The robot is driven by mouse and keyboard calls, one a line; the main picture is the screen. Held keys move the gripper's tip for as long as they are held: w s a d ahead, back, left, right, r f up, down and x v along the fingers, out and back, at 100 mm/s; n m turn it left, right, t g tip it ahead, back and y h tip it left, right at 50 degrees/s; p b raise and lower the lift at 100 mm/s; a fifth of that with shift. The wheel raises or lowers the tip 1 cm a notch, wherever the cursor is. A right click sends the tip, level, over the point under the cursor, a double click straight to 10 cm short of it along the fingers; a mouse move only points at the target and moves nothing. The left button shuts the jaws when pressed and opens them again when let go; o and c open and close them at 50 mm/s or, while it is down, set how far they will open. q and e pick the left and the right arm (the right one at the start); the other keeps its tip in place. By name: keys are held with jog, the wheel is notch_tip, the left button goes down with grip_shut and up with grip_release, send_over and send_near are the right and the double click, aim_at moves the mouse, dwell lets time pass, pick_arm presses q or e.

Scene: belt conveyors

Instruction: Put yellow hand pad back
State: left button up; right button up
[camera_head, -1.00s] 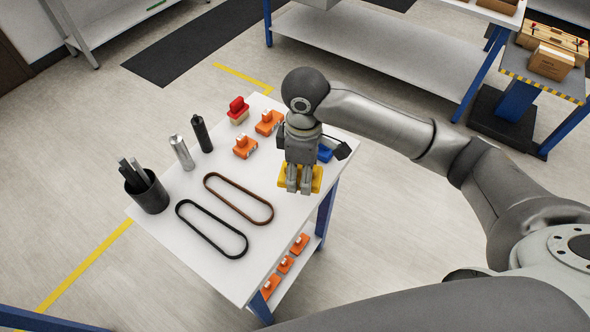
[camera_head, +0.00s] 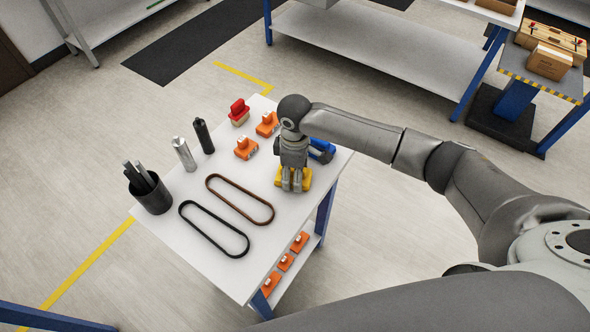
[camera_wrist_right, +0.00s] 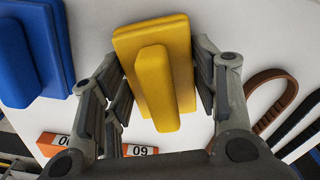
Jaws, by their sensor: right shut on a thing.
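The yellow hand pad (camera_head: 304,179) is at the right edge of the white table (camera_head: 178,239). In the right wrist view the yellow hand pad (camera_wrist_right: 158,70) shows as a flat base with a raised handle. My right gripper (camera_head: 292,186) points down at it, and its fingers (camera_wrist_right: 165,100) are shut on the pad, one on each side. The pad is at or very near the tabletop; I cannot tell whether it touches. My left gripper is not in view.
A blue hand pad (camera_head: 321,151) lies just behind the yellow one. Orange blocks (camera_head: 246,147), a red-topped block (camera_head: 239,112), two belts (camera_head: 213,228), two cylinders (camera_head: 184,153) and a dark cup of rods (camera_head: 151,192) stand on the table. Several orange blocks lie on the lower shelf.

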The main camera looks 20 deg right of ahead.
jog(key=shift+f, duration=0.15)
jog(key=o, duration=1.1)
jog(key=shift+c, duration=0.2)
notch_tip(320, 180, up, 12)
jog(key=shift+r+b, duration=0.2)
jog(key=shift+b, duration=0.95)
